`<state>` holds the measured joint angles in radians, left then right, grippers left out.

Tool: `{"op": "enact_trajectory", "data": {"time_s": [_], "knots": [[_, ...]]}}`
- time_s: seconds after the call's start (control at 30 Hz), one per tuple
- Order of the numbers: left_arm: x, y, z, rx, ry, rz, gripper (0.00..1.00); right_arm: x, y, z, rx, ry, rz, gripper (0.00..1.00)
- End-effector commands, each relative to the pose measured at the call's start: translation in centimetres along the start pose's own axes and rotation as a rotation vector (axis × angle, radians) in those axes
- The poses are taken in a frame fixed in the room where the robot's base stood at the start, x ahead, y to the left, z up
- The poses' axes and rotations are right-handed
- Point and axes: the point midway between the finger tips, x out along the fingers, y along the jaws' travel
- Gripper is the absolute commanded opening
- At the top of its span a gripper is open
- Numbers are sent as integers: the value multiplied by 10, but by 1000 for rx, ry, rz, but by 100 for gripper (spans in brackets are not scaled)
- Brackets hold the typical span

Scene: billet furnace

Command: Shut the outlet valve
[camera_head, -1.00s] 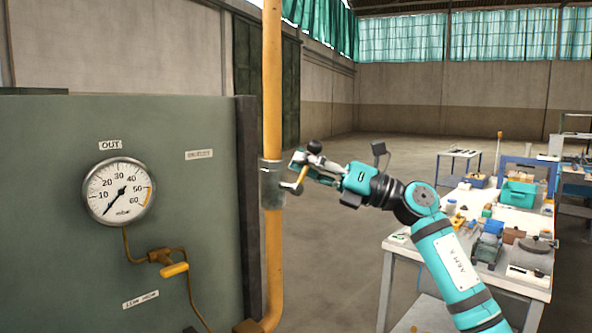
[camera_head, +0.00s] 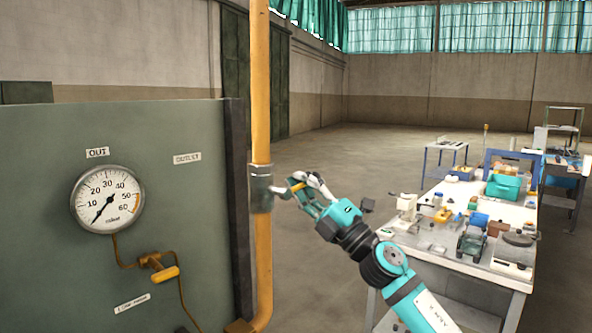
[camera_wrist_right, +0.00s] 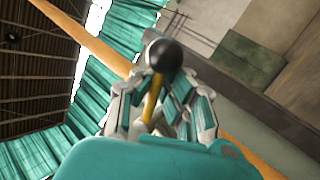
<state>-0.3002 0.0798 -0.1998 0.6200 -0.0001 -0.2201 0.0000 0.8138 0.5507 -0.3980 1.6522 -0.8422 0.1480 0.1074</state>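The outlet valve (camera_head: 261,188) is a grey metal body on the upright yellow pipe. Its yellow lever (camera_head: 297,187) sticks out to the right. In the right wrist view the lever (camera_wrist_right: 152,98) ends in a black ball knob (camera_wrist_right: 163,56). My right gripper (camera_head: 305,188) is at the lever, just right of the valve. In the wrist view the fingers of this gripper (camera_wrist_right: 160,100) stand on both sides of the lever; I cannot tell whether they press on it. The knob cannot be made out in the head view. My left gripper is not in view.
A green panel at left carries a round OUT gauge (camera_head: 107,199), its needle below 10, and a small yellow-handled tap (camera_head: 163,272). The yellow pipe (camera_head: 260,90) stands beside the panel edge. A cluttered white workbench (camera_head: 420,247) is at right. Open floor lies behind.

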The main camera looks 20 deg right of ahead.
Motion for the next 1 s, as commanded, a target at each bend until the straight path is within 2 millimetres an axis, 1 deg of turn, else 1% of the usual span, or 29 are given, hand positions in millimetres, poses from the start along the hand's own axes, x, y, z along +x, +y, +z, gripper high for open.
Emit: {"op": "enact_trajectory", "data": {"time_s": [0.03, 0.23, 0.8, 1.0], "knots": [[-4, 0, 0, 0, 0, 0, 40, -2, -3, 3, 13, -19, -7, 0], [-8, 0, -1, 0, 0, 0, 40, -6, -9, 3, 64, -55, -9, 0], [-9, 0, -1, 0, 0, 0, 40, -8, -13, 2, 84, -67, -12, 0], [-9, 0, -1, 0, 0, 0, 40, -7, -11, 1, 87, -65, -10, 27]]}}
